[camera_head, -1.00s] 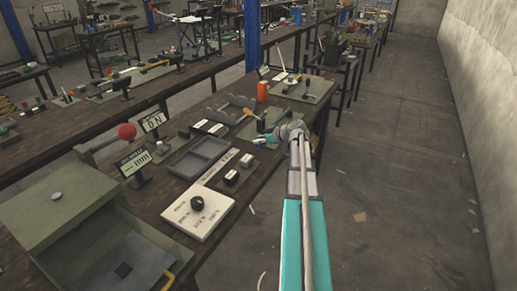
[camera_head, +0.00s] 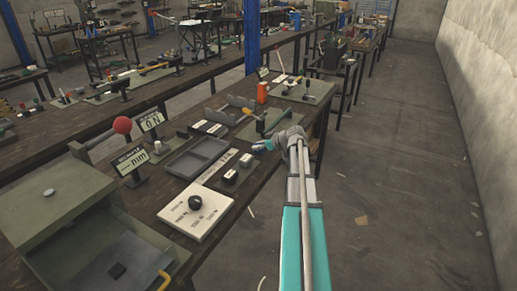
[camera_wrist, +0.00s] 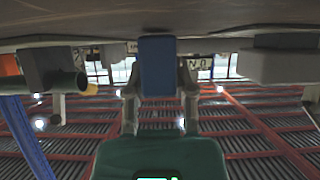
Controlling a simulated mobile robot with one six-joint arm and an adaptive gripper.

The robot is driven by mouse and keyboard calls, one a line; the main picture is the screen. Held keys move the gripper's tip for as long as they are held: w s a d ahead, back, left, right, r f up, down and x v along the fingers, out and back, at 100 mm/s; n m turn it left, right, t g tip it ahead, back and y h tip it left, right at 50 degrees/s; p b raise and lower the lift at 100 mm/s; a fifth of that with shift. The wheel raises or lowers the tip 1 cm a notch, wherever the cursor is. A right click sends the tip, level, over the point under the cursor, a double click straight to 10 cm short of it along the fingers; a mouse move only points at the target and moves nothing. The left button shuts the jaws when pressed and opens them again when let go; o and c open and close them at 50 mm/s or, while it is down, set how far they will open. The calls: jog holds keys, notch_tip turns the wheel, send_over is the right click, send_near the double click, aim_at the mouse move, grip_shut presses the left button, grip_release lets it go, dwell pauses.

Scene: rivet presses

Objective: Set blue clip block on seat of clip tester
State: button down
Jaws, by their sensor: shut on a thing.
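The blue clip block (camera_wrist: 158,65) stands between the two fingers of my gripper (camera_wrist: 158,88) in the wrist view, and the fingers press on its sides. In the head view my gripper (camera_head: 263,146) is over the right edge of the bench, and the block is too small to make out clearly. A green fixture with a dark upright post (camera_head: 268,122) stands just beyond my gripper. I cannot tell for sure whether it is the clip tester, and no seat shows clearly.

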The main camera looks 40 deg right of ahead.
jog(key=shift+f, duration=0.2)
jog(key=shift+c, duration=2.3)
grip_release()
jog(key=p+v, duration=0.6)
jog(key=v, duration=0.8)
jog(key=shift+d+f, duration=0.1)
